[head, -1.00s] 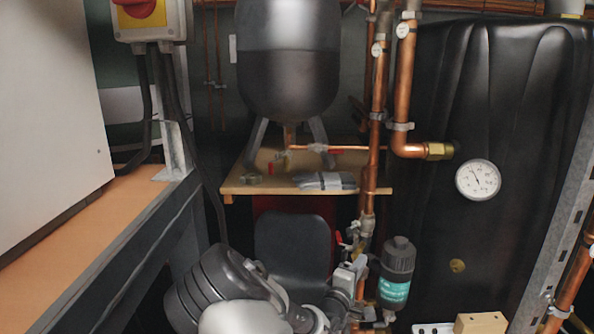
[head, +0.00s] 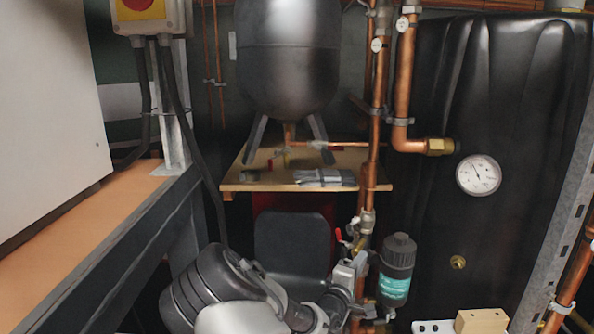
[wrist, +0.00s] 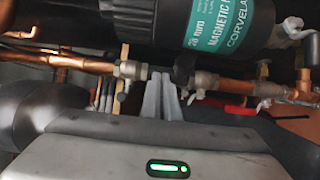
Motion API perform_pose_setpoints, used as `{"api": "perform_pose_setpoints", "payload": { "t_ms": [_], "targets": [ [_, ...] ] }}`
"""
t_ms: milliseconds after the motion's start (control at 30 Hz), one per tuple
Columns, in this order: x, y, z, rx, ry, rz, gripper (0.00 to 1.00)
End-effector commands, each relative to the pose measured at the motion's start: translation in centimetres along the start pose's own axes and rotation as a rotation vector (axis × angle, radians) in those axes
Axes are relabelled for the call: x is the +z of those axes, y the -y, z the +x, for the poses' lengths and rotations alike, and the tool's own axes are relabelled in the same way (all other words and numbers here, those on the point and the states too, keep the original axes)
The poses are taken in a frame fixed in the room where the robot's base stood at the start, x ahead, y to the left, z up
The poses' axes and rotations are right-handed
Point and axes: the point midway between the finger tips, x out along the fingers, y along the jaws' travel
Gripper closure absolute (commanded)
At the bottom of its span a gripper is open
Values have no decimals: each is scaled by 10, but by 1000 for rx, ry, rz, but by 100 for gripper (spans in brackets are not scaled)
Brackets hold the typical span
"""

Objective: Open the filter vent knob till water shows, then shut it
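The filter (head: 397,262) is a black canister with a teal label, upright beside the copper pipes at lower right of centre in the head view. In the wrist view the filter (wrist: 228,22) fills the top, its label reading "MAGNETIC". A small pale fitting (wrist: 292,30) shows at its right end; I cannot tell whether it is the vent knob. No water is visible. My gripper (wrist: 161,76) shows two grey fingers side by side, apparently together with nothing visible between them. They point toward the pipework below the filter in the picture, apart from the filter body.
Copper pipes (head: 376,150) with valves run up just left of the filter. A black tank with a dial gauge (head: 478,175) stands at right. A wooden shelf (head: 235,186) lies behind, under a grey vessel (head: 288,60). A wooden block (head: 482,321) sits at bottom right.

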Motion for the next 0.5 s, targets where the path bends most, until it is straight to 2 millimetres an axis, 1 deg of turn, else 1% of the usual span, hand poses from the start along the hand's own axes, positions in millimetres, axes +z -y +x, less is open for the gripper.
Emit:
{"api": "perform_pose_setpoints", "payload": {
  "t_ms": [33, 333, 500],
  "targets": [
    [-6, 1, -1, -3, -12, 0, 100],
    [3, 1, -4, -3, -9, 0, 100],
    [4, 0, -22, -3, -8, -1, 100]
  ]
}}
